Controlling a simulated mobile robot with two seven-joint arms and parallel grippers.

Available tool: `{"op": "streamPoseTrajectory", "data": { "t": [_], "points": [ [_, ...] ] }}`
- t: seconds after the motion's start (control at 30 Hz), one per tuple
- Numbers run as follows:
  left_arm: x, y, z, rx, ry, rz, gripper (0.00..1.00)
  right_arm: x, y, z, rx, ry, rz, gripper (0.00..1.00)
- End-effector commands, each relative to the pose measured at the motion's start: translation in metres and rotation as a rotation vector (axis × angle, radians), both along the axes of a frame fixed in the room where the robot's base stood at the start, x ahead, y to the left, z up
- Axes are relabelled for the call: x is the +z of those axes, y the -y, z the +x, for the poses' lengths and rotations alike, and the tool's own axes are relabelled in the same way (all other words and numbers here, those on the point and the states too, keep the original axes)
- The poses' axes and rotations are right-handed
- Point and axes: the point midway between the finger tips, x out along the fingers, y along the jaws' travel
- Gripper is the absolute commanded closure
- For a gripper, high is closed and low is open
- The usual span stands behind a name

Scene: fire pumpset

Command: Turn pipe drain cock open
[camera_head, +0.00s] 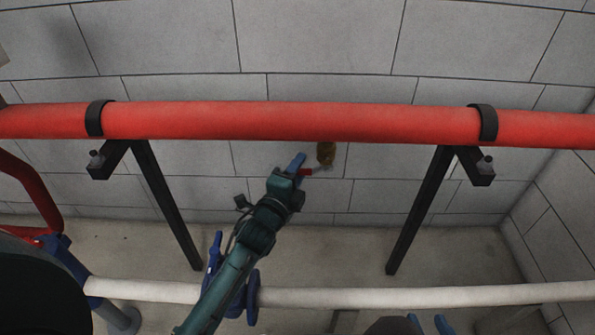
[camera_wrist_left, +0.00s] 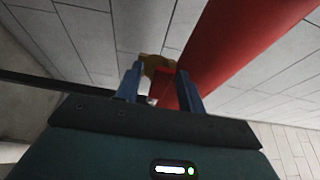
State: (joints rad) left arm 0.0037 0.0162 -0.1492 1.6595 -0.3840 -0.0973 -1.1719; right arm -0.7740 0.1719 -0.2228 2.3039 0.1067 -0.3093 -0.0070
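The brass drain cock (camera_head: 326,153) hangs under the long red pipe (camera_head: 300,121), with a red handle (camera_head: 305,172) pointing left. In the left wrist view, the brass body (camera_wrist_left: 157,65) and red handle (camera_wrist_left: 163,88) show just beyond and between the blue fingers. My left gripper (camera_head: 301,165) is at the handle. Its fingers (camera_wrist_left: 160,92) stand apart, and a gap shows beside the handle; whether either finger touches it I cannot tell. My right gripper (camera_head: 428,321) shows only its two blue fingertips at the bottom edge, spread apart with nothing seen between them.
Black brackets (camera_head: 420,205) with clamps carry the red pipe on both sides. A white pipe (camera_head: 400,296) runs across lower down, with blue fittings behind my left arm. A grey block wall (camera_head: 320,45) is behind. The space between the brackets under the red pipe is otherwise clear.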

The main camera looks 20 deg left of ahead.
Motion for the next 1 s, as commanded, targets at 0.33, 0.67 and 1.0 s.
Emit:
{"op": "streamPoseTrajectory", "data": {
  "t": [0.33,0.67,1.0],
  "points": [
    [-0.0002,-0.0001,-0.0005,0.000,0.000,0.000,0.79,0.0003,0.0002,0.0000,0.000,0.000,0.000,0.64],
    [-0.0003,-0.0002,-0.0006,0.000,0.000,0.000,1.00,-0.0005,0.0000,-0.0004,0.001,-0.004,-0.001,0.64],
    [-0.0006,-0.0008,-0.0006,0.000,0.000,-0.001,1.00,-0.0026,-0.0002,-0.0009,0.001,-0.008,-0.001,0.64]
  ]
}}
